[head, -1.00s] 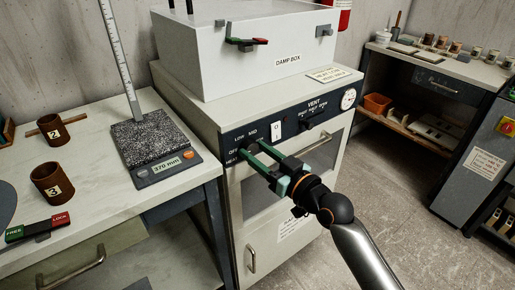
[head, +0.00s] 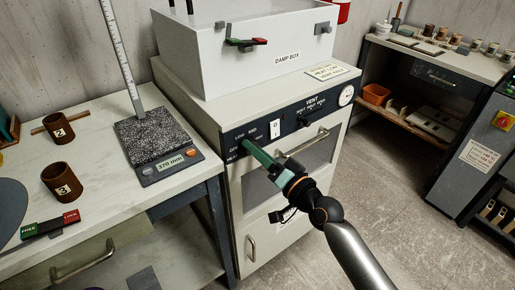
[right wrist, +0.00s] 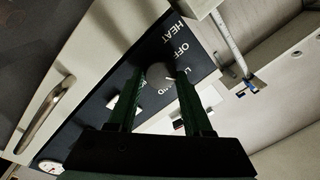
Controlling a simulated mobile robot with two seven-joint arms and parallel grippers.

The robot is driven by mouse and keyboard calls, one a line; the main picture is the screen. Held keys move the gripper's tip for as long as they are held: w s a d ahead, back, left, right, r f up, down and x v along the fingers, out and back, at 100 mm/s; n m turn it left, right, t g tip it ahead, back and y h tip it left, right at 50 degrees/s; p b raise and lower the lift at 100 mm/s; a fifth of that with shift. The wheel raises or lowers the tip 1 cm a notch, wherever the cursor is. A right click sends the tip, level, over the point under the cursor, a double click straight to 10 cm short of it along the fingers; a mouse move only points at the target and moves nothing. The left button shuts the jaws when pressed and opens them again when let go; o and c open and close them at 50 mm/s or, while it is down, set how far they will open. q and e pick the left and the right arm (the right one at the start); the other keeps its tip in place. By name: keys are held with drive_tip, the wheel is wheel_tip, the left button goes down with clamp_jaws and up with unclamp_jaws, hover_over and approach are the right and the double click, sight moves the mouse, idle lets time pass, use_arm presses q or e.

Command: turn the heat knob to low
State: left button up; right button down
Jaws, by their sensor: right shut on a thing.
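The heat knob (right wrist: 158,74) is a round grey knob on the dark control panel, with HEAT, OFF, LOW and MID lettered around it. My right gripper (right wrist: 160,78) is shut on it, with a green finger on each side. A pale mark on the knob faces the LOW lettering, which is partly covered; I cannot tell if it lines up exactly. In the head view my right gripper (head: 248,147) reaches the panel's left end and hides the knob. My left gripper is not in view.
A white switch (head: 275,130) and a vent knob (head: 304,122) lie right of the heat knob. The oven door handle (head: 308,142) is just below. The damp box (head: 270,50) stands on top. A bench (head: 100,180) with a scale stands at left.

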drive_tip(key=shift+m, duration=0.4)
drive_tip(key=shift+c, duration=1.6)
unclamp_jaws()
drive_tip(key=v, duration=1.2)
drive_tip(key=shift+s, duration=0.25)
drive_tip(key=shift+d, duration=0.1)
